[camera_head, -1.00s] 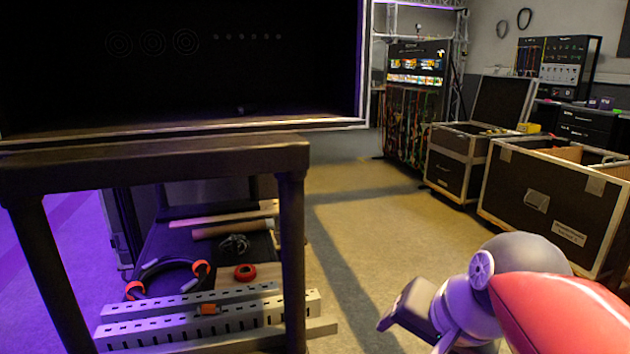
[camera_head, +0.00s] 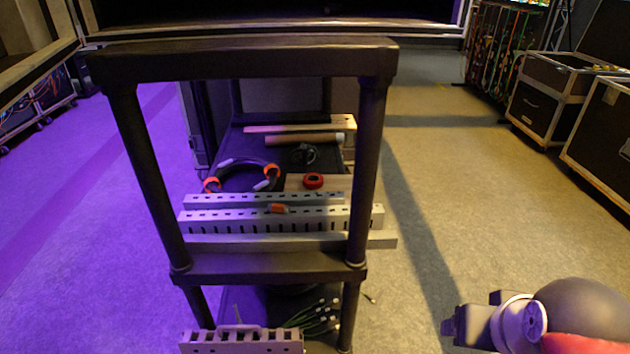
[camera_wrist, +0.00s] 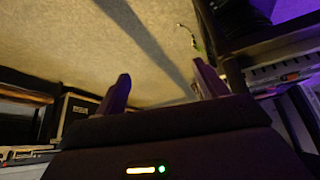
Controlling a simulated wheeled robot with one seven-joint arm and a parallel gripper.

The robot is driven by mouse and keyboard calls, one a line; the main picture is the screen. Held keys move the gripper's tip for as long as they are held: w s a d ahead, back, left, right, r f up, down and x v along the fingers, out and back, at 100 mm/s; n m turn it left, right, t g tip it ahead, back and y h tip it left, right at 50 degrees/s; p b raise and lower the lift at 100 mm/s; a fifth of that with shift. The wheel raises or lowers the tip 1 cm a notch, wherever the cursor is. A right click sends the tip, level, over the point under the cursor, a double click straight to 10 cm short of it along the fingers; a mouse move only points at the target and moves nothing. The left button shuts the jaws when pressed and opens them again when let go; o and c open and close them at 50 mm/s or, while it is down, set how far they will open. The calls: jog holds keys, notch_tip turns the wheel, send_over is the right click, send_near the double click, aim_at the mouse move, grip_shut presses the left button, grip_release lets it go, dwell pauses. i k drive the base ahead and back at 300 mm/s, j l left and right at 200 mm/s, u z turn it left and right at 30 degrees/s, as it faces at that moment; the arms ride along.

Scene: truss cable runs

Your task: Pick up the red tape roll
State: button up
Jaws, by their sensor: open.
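The red tape roll (camera_head: 313,181) is a small ring lying on the middle shelf of the black cart (camera_head: 270,266), near the shelf's right side. It lies behind the slotted grey trunking and in front of a black cable coil. My gripper shows in the wrist view (camera_wrist: 162,88) with its two fingers spread apart and nothing between them. In the head view my arm is at the lower right, to the right of the cart and well away from the roll. The roll cannot be made out in the wrist view.
Grey slotted trunking (camera_head: 270,217) spans the shelf front with an orange item on it. A black cable loop with orange ends (camera_head: 240,172) lies left of the roll. Cart posts (camera_head: 368,170) frame the shelf. Cases (camera_head: 552,98) stand far right; floor right of the cart is clear.

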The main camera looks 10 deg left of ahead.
aim_at(318, 178)
jog(key=i+u, duration=0.1)
jog(key=u, duration=0.3)
jog(key=l+u, duration=0.15)
jog(key=u, duration=0.2)
jog(key=i+l+u, duration=0.1)
jog(key=u, duration=0.3)
jog(key=l+u, duration=0.2)
jog(key=u, duration=0.2)
jog(key=i+l+u, duration=0.15)
jog(key=l, duration=0.35)
jog(key=l+u, duration=0.2)
jog(key=l, duration=0.3)
jog(key=i+l+u, duration=0.15)
jog(key=l, duration=0.35)
jog(key=i+j, duration=0.2)
